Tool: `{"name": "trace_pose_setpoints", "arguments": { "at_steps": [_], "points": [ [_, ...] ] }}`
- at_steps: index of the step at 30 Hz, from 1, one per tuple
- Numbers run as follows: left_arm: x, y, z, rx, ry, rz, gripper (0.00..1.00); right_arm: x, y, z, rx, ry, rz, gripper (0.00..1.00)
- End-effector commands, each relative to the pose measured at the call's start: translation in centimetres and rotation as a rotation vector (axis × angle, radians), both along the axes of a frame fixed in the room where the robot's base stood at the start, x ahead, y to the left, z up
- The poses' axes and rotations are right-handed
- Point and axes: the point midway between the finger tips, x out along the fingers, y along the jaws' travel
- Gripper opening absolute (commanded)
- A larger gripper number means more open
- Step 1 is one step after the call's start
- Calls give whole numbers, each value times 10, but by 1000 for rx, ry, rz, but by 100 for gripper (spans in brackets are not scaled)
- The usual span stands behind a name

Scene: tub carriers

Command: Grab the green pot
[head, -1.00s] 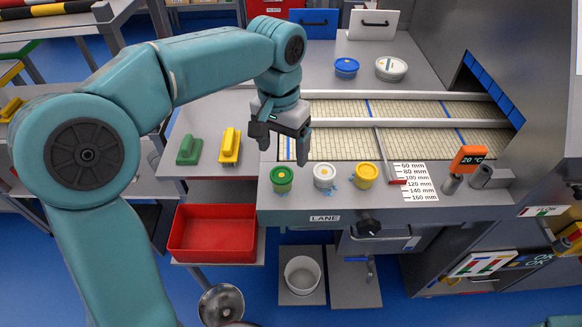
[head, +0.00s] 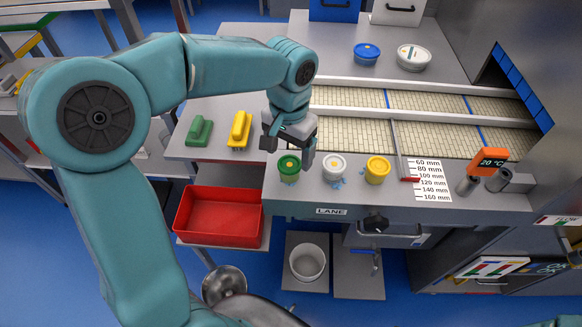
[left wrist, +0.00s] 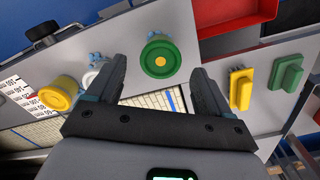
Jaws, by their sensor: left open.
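The green pot (head: 289,170) with a yellow dot on its lid stands at the left end of the grey lane ledge. My left gripper (head: 288,152) is open and empty, just above and behind the pot in the head view. In the left wrist view the green pot (left wrist: 160,62) lies between and slightly beyond the tips of the spread fingers (left wrist: 157,70), and no contact shows. My right gripper is not in view.
A white pot (head: 334,168) and a yellow pot (head: 377,170) stand in a row to the right of the green pot. Green (head: 199,131) and yellow (head: 240,130) handled blocks lie to the left. A red tub (head: 219,219) sits below. The tiled belt (head: 350,137) runs behind.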

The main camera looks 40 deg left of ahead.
Motion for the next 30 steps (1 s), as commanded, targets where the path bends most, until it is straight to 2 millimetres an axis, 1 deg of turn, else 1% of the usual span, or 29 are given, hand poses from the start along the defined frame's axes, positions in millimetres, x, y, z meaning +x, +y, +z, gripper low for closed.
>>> {"name": "trace_pose_setpoints", "arguments": {
  "at_steps": [2, 6, 9, 12, 18, 19, 20, 21, 23, 24, 30],
  "points": [
    [2, 0, -7, 0, 4, 1, 81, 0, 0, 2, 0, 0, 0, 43],
    [6, 1, -30, 1, 5, 1, 81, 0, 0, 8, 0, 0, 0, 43],
    [7, 1, -45, 0, 4, 0, 81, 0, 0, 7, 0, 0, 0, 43],
    [8, 1, -51, 0, 0, 0, 81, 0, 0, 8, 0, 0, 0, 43],
    [8, 1, -52, 0, -1, 0, 81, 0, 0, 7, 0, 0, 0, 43],
    [8, 1, -52, 0, -1, 0, 74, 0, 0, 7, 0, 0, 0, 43],
    [8, 1, -52, 0, -1, 0, 64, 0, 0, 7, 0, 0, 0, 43],
    [8, 1, -52, 0, 0, 0, 51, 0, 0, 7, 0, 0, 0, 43],
    [8, 1, -52, 0, -1, 0, 32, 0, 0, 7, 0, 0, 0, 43],
    [8, 1, -52, 0, 0, 0, 26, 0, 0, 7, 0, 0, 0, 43],
    [8, 1, -52, 0, 0, 0, 26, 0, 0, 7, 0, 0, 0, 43]
  ]
}}
